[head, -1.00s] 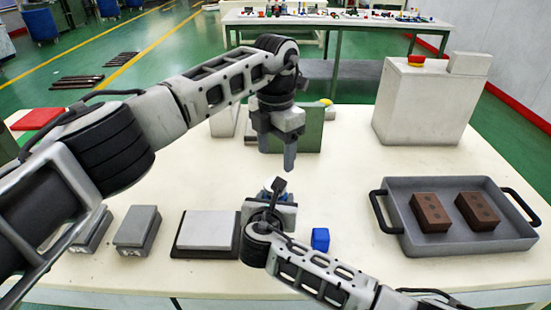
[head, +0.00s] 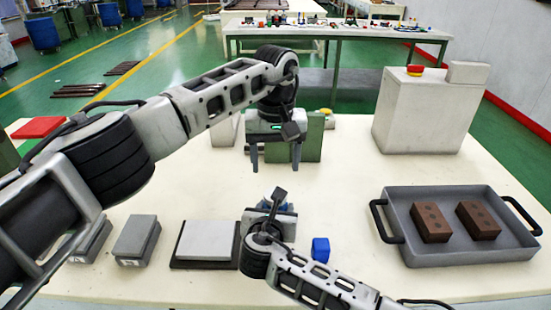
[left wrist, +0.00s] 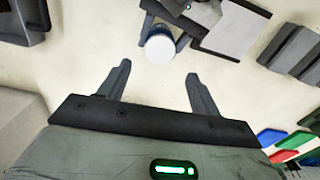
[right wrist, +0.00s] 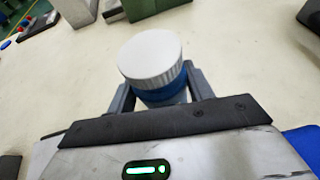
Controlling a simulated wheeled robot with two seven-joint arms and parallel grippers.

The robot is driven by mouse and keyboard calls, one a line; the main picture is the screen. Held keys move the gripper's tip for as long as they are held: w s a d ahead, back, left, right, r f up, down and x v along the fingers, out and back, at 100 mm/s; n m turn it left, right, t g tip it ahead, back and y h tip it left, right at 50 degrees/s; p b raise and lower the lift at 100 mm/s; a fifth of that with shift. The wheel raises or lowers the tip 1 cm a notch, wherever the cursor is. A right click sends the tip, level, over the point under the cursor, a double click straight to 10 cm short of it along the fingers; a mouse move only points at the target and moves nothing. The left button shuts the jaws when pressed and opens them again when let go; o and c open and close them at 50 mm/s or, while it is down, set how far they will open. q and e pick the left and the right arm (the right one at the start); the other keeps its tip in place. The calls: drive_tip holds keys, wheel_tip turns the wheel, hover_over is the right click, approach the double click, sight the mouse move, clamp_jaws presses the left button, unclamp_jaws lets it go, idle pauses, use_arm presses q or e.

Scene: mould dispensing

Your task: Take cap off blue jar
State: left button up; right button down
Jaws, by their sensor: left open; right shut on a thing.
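The blue jar (right wrist: 160,97) has a wide, ribbed white-grey cap (right wrist: 150,54) on top. My right gripper (right wrist: 162,90) is shut on the jar's blue body, below the cap. The cap also shows from above in the left wrist view (left wrist: 160,46), between the right gripper's fingers. In the head view the jar is mostly hidden by my right gripper (head: 268,212). My left gripper (head: 275,167) is open and empty, pointing down, above and beyond the jar. In the left wrist view its fingertips (left wrist: 158,68) are spread, with the cap ahead of them and apart.
A grey tray (head: 455,258) with two brown blocks stands at the right. A small blue block (head: 320,249) lies right of my right gripper. A white-topped plate (head: 208,238) and grey blocks (head: 136,236) lie at the left. A white machine (head: 425,115) stands at the back right.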

use_arm(q)
drive_tip(key=shift+f+m, duration=0.3)
drive_tip(key=shift+f, duration=3.7)
drive_tip(key=c, duration=1)
drive_tip(key=n, duration=1)
drive_tip(key=o, duration=1.1)
